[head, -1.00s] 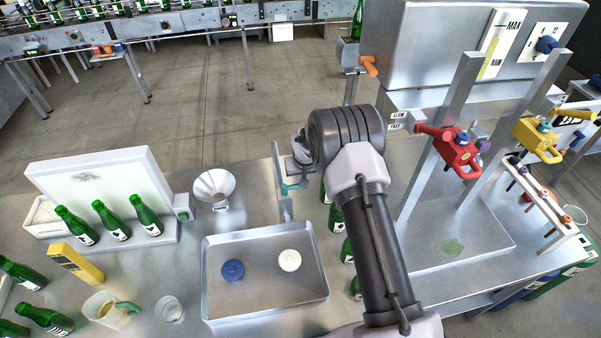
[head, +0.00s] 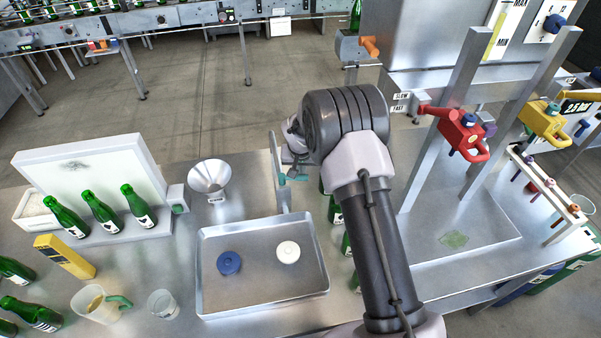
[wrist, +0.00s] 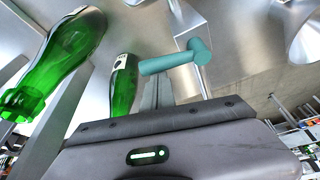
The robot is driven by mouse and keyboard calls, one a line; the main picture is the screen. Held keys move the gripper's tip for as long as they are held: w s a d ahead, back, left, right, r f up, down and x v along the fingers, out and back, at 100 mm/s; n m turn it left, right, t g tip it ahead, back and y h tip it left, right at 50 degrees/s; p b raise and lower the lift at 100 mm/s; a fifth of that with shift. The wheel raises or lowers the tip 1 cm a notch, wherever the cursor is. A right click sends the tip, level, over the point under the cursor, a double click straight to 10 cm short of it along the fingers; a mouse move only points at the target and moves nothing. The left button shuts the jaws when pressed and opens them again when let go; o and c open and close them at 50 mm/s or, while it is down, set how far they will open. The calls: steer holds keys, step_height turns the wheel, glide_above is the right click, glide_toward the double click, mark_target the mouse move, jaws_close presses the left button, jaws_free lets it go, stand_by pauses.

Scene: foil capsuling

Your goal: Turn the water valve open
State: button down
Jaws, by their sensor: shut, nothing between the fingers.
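A teal lever handle on a thin metal stem, which looks like the water valve (wrist: 176,58), shows just beyond my gripper in the wrist view. In the head view a bit of the teal lever (head: 281,179) shows by a thin metal post, partly hidden by my wrist. The lever lies roughly sideways in the wrist view. My gripper (wrist: 158,90) is shut and empty, its tips close beside the lever's rounded left end. I cannot tell whether they touch. In the head view my arm hides most of the gripper.
Green bottles (wrist: 75,50) stand close to my gripper on the left. A metal tray (head: 213,301) with a blue and a white disc lies on the bench. A funnel (head: 209,177) stands left of the post. A filling stand with red (head: 462,130) and yellow valves is at right.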

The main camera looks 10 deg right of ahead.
mark_target(300, 179)
steer(key=m+b, duration=0.1)
steer(key=b, duration=0.1)
steer(key=s+m+b, duration=0.1)
steer(key=f+b, duration=0.1)
steer(key=b, duration=0.1)
steer(key=shift+s+a+m+h+b, duration=0.15)
steer(key=shift+s+m+h+b, duration=0.15)
steer(key=shift+m+h+b, duration=0.1)
steer(key=s+m+b, duration=0.1)
steer(key=b, duration=0.1)
steer(key=m+g+h+b, duration=0.1)
steer(key=m+b, duration=0.1)
steer(key=b, duration=0.1)
steer(key=shift+s+a+r+m, duration=0.1)
steer(key=shift+s+a+m, duration=0.2)
steer(key=shift+s+a, duration=0.1)
steer(key=s+a+m+b, duration=0.1)
steer(key=m, duration=0.1)
steer(key=s+a+m+g+b, duration=0.1)
steer(key=m, duration=0.2)
steer(key=s+a+m+g+h+b, duration=0.1)
steer(key=m, duration=0.1)
steer(key=shift+a+r+m, duration=0.3)
steer(key=shift+a+r, duration=0.05)
steer(key=shift+a, duration=0.05)
